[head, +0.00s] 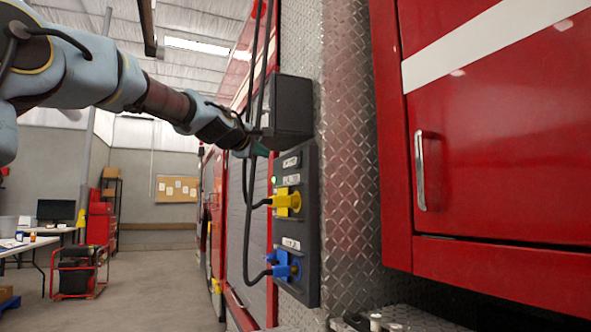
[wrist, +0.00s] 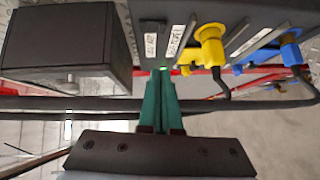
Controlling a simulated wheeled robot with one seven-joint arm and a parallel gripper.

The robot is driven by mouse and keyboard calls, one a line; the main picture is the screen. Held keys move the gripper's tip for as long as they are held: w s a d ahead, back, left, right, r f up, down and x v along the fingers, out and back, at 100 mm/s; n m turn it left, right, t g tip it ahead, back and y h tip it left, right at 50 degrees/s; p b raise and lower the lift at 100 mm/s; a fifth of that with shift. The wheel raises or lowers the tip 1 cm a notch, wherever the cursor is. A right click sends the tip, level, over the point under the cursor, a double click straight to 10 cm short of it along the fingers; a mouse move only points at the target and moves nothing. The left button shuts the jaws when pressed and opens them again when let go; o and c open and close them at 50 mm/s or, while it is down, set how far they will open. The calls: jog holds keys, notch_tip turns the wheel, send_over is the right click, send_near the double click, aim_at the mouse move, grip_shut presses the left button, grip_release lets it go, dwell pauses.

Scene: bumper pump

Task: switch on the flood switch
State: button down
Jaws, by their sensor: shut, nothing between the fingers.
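My gripper (head: 262,151) reaches from the left to the upper edge of a dark panel (head: 311,215) on the truck's side. In the wrist view its green fingers (wrist: 161,74) are together with nothing between them. The tips are at the panel's edge beside two small white labels (wrist: 162,43); I cannot tell whether they touch. The labels are too small to read surely. The upper label (head: 290,162) also shows in the head view, just below my gripper. I cannot make out the flood switch itself; the fingers may hide it.
A black box (head: 290,105) sits directly above the panel. A yellow plug (head: 287,202) and a blue plug (head: 284,267) with hanging black cables are on the panel. Cables cross close to my gripper. A red door with a handle (head: 420,170) is to the right.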

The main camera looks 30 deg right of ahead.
dwell(0.3)
jog(key=p, duration=1.6)
send_near(298, 160)
jog(key=w+d+f, duration=0.2)
jog(key=w+d, duration=0.1)
jog(key=w, duration=0.3)
jog(key=shift+s+d+f+p, duration=0.1)
jog(key=shift+d+p, duration=0.2)
jog(key=shift+d, duration=0.1)
jog(key=shift+s+d+f+p, duration=0.1)
jog(key=shift+d+p, duration=0.15)
jog(key=shift+d, duration=0.15)
